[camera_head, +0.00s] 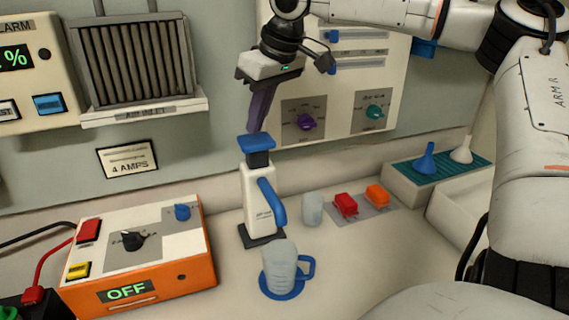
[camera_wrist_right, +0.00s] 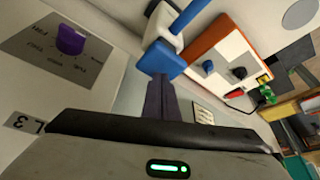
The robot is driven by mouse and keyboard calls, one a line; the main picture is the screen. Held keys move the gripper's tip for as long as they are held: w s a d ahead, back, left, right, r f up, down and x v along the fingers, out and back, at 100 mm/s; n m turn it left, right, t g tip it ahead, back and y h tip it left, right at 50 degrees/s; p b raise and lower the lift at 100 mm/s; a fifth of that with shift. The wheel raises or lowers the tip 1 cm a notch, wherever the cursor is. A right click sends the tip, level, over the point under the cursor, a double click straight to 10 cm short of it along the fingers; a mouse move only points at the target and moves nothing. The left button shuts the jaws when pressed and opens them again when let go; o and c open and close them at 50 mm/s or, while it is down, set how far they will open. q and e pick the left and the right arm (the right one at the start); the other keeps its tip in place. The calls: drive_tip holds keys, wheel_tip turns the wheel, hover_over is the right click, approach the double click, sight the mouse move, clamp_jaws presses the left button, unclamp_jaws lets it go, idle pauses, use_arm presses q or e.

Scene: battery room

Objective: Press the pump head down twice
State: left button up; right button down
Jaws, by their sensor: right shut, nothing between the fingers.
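The pump is a white upright body (camera_head: 258,195) with a square blue pump head (camera_head: 257,142) on top and a curved blue spout (camera_head: 272,200). It stands on a dark base. In the right wrist view the blue pump head (camera_wrist_right: 163,60) lies just beyond the fingertips. My right gripper (camera_head: 256,128) is shut and empty, pointing down with its purple fingers directly over the pump head. The tips are at or very near its top; I cannot tell if they touch. A clear jug (camera_head: 281,265) with a blue handle stands on a blue disc in front of the pump. My left gripper is not in view.
An orange box (camera_head: 185,275) with knobs and an OFF display stands left of the pump. Right of it are a small frosted cup (camera_head: 312,208), a red block (camera_head: 345,205) and an orange block (camera_head: 377,195). A wall panel with a purple knob (camera_head: 306,122) is behind.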

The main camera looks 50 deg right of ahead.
idle(0.5)
wheel_tip(320, 180, up, 6)
idle(0.6)
idle(0.4)
